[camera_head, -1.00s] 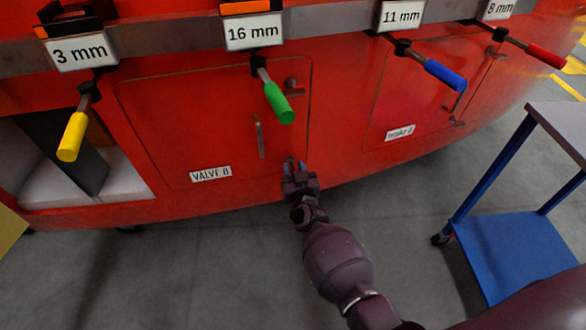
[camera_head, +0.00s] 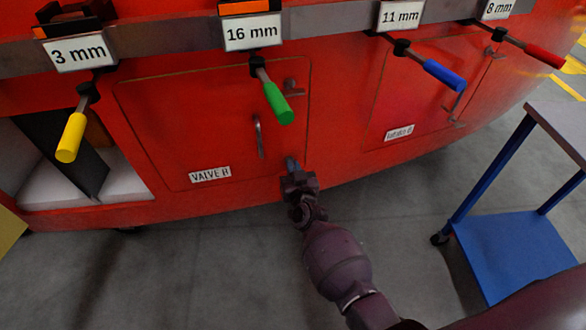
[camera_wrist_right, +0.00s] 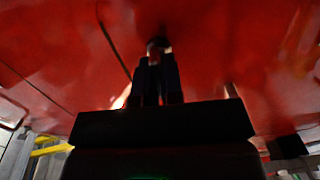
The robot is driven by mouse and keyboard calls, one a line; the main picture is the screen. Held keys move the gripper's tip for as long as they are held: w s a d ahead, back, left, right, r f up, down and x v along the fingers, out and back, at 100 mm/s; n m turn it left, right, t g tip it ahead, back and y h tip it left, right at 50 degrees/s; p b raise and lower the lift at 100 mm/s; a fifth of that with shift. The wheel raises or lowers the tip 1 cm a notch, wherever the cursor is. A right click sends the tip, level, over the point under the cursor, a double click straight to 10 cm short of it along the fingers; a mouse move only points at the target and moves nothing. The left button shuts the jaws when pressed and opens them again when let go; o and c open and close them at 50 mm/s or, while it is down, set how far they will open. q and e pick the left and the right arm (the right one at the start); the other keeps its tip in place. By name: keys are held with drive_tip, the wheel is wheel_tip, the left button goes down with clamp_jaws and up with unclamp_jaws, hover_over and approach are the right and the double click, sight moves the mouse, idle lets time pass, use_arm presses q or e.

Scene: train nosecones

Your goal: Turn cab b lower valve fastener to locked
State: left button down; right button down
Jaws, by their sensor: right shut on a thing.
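The red hatch labelled VALVE B (camera_head: 190,120) is closed, with a long vertical handle (camera_head: 258,138) and an upper fastener (camera_head: 291,88) at its right side. My right gripper (camera_head: 291,163) reaches up to the hatch's lower right corner. It is shut on the lower valve fastener, which its fingers mostly hide. In the right wrist view the fingers (camera_wrist_right: 157,75) are close together, with the small metallic end of the lower valve fastener (camera_wrist_right: 158,43) between their tips. The fastener's angle cannot be read. My left gripper is out of view.
Tools with yellow (camera_head: 71,137), green (camera_head: 278,103), blue (camera_head: 444,75) and red (camera_head: 546,55) handles hang from a rail above. A second hatch (camera_head: 420,90) is on the right. A blue cart (camera_head: 520,240) stands at the right; the floor between is clear.

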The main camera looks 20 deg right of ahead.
drive_tip(key=m, duration=0.3)
drive_tip(key=shift+d+m, duration=0.1)
drive_tip(key=shift+m, duration=0.2)
drive_tip(key=m, duration=0.2)
drive_tip(key=shift+f+m, duration=0.1)
drive_tip(key=shift+m, duration=0.2)
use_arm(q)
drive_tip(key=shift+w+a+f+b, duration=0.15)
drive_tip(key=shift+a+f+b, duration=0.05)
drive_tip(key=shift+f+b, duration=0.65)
use_arm(e)
drive_tip(key=m, duration=1.1)
drive_tip(key=shift+d+f, duration=0.15)
drive_tip(key=shift+f, duration=0.05)
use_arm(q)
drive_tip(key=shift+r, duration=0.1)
use_arm(e)
drive_tip(key=shift+m, duration=0.3)
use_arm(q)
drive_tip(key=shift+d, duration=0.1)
use_arm(e)
drive_tip(key=c, duration=1.3)
unclamp_jaws()
drive_tip(key=shift+o, duration=0.2)
